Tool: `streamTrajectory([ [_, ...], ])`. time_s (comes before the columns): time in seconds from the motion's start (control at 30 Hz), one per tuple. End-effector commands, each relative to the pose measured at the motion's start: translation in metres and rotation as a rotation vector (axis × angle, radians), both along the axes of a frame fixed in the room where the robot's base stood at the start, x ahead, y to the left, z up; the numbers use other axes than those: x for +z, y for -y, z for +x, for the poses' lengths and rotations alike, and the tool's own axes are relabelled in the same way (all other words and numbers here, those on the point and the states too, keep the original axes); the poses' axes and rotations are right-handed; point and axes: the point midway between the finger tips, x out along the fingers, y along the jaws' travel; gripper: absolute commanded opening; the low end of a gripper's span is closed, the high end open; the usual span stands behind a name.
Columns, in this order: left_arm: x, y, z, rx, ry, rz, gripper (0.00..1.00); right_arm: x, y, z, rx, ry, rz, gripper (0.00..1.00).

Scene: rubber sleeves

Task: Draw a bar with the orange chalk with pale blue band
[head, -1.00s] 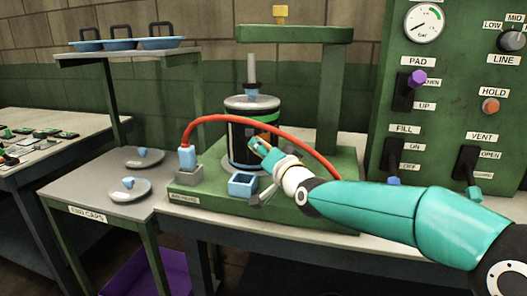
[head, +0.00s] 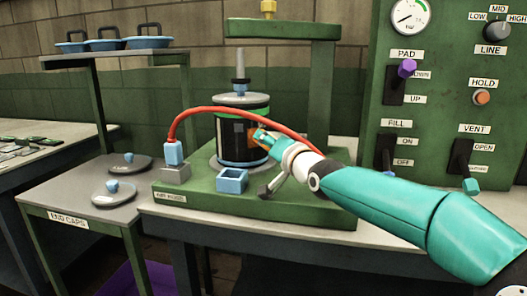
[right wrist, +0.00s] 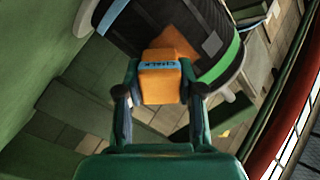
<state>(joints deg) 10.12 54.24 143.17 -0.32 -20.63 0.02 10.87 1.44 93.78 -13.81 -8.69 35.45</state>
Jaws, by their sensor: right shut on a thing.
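My right gripper (head: 261,138) is shut on the orange chalk (right wrist: 160,88), a block with a pale blue lettered band across it. The chalk is at the side of the black sleeve (head: 230,134), which stands upright under the press frame and has a green band. In the right wrist view the sleeve (right wrist: 140,28) lies just beyond the chalk. An orange patch (right wrist: 178,42) shows on its black wall, right by the chalk. I cannot tell whether the chalk touches the wall. My left gripper is not in view.
A red hose (head: 215,108) arches in front of the sleeve. An open blue box (head: 232,181) sits on the green base (head: 180,198). Two end caps (head: 121,192) lie on the left table. The control panel (head: 440,100) stands at the right.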

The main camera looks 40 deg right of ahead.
Motion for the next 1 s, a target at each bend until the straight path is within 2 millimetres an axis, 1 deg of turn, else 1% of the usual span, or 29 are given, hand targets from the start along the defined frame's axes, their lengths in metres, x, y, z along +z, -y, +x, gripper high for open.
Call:
streamTrajectory([
  [0.1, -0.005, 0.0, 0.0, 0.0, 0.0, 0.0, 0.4, -0.001, 0.001, 0.001, 0.0, 0.001, 0.0, 0.09],
  [0.17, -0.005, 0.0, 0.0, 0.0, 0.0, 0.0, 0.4, 0.0, 0.0, 0.002, 0.0, 0.001, 0.0, 0.09],
  [0.27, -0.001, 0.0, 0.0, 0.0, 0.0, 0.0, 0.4, 0.002, -0.004, 0.003, 0.004, 0.002, 0.002, 0.09],
  [0.47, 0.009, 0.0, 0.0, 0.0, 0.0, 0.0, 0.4, 0.003, -0.02, 0.006, 0.005, 0.001, 0.003, 0.09],
  [0.6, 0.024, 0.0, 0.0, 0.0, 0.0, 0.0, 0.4, 0.005, -0.029, 0.008, 0.003, -0.001, 0.001, 0.09],
  [0.7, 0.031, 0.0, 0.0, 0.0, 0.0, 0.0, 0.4, 0.005, -0.035, 0.01, 0.003, -0.001, 0.001, 0.09],
  [0.8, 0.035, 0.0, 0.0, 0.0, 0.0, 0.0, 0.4, 0.003, -0.038, 0.01, 0.002, -0.001, 0.0, 0.09],
  [1.0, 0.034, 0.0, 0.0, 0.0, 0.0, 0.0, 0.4, 0.0, -0.04, 0.01, 0.002, -0.001, 0.0, 0.09],
])
